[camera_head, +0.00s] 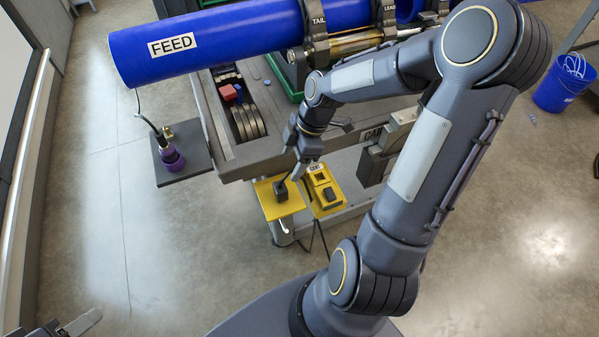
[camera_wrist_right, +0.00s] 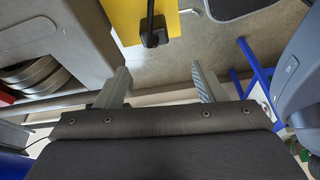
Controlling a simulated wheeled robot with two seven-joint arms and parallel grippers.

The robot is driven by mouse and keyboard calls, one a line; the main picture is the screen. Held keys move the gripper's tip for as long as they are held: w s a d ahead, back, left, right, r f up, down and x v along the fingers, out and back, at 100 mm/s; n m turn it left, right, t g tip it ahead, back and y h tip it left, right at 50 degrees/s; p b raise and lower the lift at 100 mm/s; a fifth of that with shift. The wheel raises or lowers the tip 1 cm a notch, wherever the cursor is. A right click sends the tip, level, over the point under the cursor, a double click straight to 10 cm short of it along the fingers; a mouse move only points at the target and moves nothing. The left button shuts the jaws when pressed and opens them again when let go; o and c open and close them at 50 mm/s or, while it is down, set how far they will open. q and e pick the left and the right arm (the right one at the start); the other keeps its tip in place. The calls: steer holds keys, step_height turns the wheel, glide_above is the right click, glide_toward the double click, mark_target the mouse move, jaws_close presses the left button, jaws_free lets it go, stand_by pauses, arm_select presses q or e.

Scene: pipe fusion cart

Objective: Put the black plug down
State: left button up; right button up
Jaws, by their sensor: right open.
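The black plug (camera_head: 281,190) stands on the small yellow shelf (camera_head: 268,208) at the front of the cart. A dark cable rises from it. In the right wrist view the plug (camera_wrist_right: 153,38) is on the yellow surface (camera_wrist_right: 128,22), beyond the fingertips. My right gripper (camera_head: 298,174) is open, close to the plug at its upper right in the head view. In the wrist view its two fingers (camera_wrist_right: 160,76) are apart with nothing between them. Only part of my left gripper (camera_head: 72,326) shows at the lower left corner; its jaw opening is unclear.
A yellow socket box (camera_head: 313,178) is right of the shelf. A dark side shelf (camera_head: 185,166) holds a purple fitting (camera_head: 171,158). The blue FEED pipe (camera_head: 215,42) spans the cart above. A blue bucket (camera_head: 565,84) stands at far right. The floor at left is clear.

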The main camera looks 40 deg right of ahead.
steer(key=s+a+r+m+t, duration=0.2)
steer(key=s+a+r+m, duration=0.1)
steer(key=s+r+m, duration=0.3)
steer(key=s+a+r+m+t, duration=0.2)
steer(key=s+a+r+m, duration=0.2)
steer(key=s+m, duration=0.5)
step_height(320, 180, up, 2)
steer(key=shift+a+r+m, duration=0.2)
steer(key=shift+a+m, duration=0.05)
steer(key=shift+m, duration=0.05)
